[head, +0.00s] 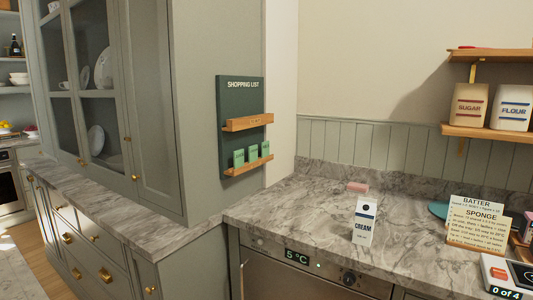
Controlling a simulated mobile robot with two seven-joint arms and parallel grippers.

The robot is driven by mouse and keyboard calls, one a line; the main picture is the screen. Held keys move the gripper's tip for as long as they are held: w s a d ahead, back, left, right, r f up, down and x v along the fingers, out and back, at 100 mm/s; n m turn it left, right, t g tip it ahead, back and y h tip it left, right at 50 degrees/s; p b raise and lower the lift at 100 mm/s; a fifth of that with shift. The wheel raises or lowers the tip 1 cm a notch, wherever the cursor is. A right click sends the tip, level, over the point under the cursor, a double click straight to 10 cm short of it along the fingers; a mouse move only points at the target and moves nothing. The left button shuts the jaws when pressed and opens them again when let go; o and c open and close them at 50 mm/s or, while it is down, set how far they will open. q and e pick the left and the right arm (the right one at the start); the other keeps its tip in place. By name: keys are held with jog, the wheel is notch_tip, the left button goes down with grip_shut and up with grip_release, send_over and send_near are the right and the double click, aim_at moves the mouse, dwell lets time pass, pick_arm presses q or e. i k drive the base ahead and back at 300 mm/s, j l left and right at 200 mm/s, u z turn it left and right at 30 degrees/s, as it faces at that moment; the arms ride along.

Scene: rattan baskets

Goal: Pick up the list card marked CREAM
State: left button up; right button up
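A dark green board headed SHOPPING LIST (241,100) hangs on the side of the tall grey-green cabinet. Its lower wooden ledge holds three small green cards: a left card (238,158), a middle card (252,154) and a right card (265,149). Their lettering is too small to read, so I cannot tell which one is marked CREAM. The upper wooden ledge (247,123) has a small label and shows no cards. A white carton marked CREAM (364,222) stands upright on the marble counter. Neither of my grippers is in view.
The marble counter (310,210) is mostly clear left of the carton. A small pink block (357,187) lies behind it. BATTER and SPONGE recipe cards (478,226) stand at right, near a scale reading "0 of 4" (505,292). SUGAR (468,104) and FLOUR (512,107) containers sit on a shelf.

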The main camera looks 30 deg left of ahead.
aim_at(252, 150)
jog(key=i+l, duration=0.1)
jog(key=l, duration=0.35)
jog(key=i+l, duration=0.1)
jog(key=l, duration=0.3)
jog(key=l+u, duration=0.2)
jog(key=u, duration=0.25)
jog(key=l+u, duration=0.2)
jog(key=u, duration=0.75)
